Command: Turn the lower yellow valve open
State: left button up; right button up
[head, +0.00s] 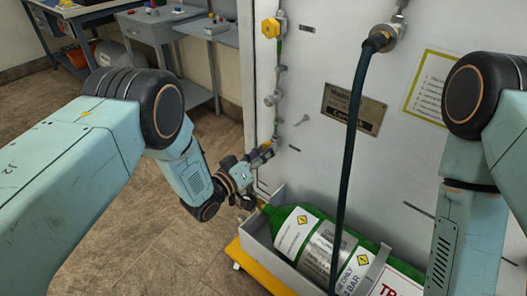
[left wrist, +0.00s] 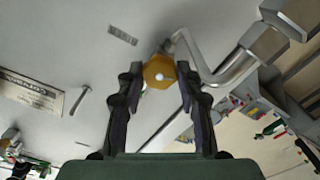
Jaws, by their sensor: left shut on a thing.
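The lower yellow valve (left wrist: 159,71) shows in the left wrist view as a yellow knob between the two dark fingers of my left gripper (left wrist: 160,84). The fingers close on it from both sides. In the head view my left gripper (head: 258,156) reaches the left edge of the white panel, and its fingers hide most of this valve. The upper yellow valve (head: 270,27) sits higher on the same pipe line, clear of my gripper. My right arm shows at the right, but its gripper is out of view.
A green gas cylinder (head: 308,236) lies in a grey tray (head: 259,238) below the valve. A dark hose (head: 354,110) hangs down the front of the white panel (head: 300,90). A workbench (head: 150,30) stands at the back left. Bare tiled floor lies left of the panel.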

pick_arm(q)
jog(key=o, duration=1.2)
jog(key=shift+c, duration=0.2)
jog(key=v, duration=1.2)
